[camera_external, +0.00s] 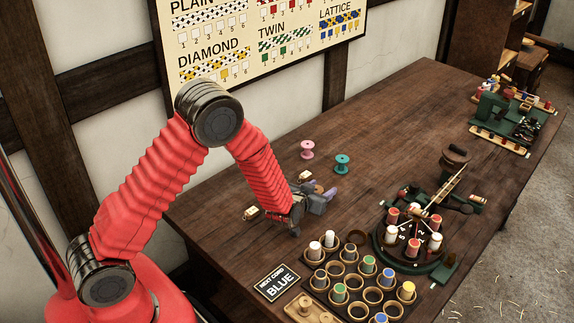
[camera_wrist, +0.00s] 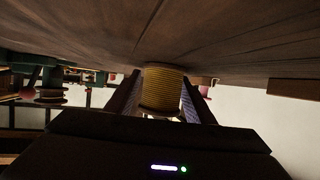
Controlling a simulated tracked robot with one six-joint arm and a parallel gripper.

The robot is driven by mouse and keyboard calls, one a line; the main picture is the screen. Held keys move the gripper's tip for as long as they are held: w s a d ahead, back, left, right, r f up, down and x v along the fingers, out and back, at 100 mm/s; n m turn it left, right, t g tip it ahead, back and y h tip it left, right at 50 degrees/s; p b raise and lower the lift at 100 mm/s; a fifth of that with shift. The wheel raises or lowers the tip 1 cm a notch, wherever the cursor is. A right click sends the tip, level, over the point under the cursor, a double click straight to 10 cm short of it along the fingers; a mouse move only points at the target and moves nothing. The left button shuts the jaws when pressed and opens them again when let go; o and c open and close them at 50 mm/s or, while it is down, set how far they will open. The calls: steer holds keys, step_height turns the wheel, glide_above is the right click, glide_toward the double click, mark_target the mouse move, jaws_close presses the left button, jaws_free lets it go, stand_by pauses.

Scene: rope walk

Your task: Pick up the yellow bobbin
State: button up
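A yellow bobbin (camera_wrist: 162,90) is in the middle of the wrist view, between the two fingers of my gripper (camera_wrist: 161,96). One finger lies along each side of it, very close. I cannot tell whether both fingers press on it. One end of the bobbin seems to be at the wooden table top, which fills the top of that view. In the external view my gripper (camera_external: 322,197) is low over the table's left part, and the bobbin between its fingers cannot be made out there.
A pink spool (camera_external: 307,149) and a teal spool (camera_external: 342,163) stand behind my gripper. A rack of bobbins (camera_external: 352,285) and a round braiding machine (camera_external: 413,238) stand to the right. The table's back middle is clear.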

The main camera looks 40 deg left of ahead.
steer(key=c, duration=0.8)
steer(key=shift+c, duration=0.2)
step_height(320, 180, up, 10)
stand_by(0.4)
stand_by(0.4)
